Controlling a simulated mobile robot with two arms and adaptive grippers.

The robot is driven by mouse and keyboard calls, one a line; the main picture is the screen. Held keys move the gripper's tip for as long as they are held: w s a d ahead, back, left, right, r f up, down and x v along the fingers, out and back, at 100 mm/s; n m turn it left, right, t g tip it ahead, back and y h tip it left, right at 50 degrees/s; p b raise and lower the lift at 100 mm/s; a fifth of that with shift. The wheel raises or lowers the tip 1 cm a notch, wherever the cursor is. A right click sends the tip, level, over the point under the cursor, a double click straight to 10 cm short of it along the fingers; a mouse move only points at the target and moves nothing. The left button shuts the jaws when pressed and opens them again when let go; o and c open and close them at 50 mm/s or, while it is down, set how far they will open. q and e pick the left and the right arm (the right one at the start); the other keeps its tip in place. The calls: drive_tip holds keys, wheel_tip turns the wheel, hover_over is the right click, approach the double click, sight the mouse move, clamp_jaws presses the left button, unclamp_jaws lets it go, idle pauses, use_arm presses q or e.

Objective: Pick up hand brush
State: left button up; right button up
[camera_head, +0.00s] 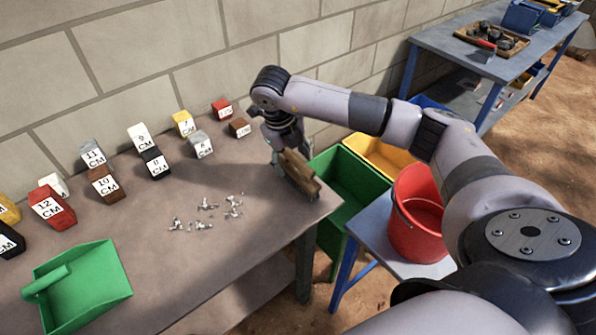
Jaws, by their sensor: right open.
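The hand brush (299,175) is brown with a wooden-looking body and stands at the right end of the grey-brown table (225,255), close to its edge. My right gripper (279,150) points down right at the brush's far end, over the table. Its jaws are open. They are small and dark here, and I cannot tell whether they touch the brush or surround part of it. My left gripper is not in view.
Metal scraps (205,206) lie mid-table, left of the brush. A green dustpan (80,288) lies at front left. Numbered blocks (105,183) line the wall side. A green bin (345,185) and red bucket (418,215) stand right of the table.

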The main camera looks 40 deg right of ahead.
sight(296, 170)
drive_tip(key=f+p, duration=0.1)
drive_tip(key=f, duration=0.1)
drive_tip(key=d+f+p, duration=0.1)
drive_tip(key=f, duration=0.1)
drive_tip(key=shift+f, duration=0.3)
drive_tip(key=shift+d+f, duration=0.1)
drive_tip(key=shift+f, duration=0.4)
clamp_jaws()
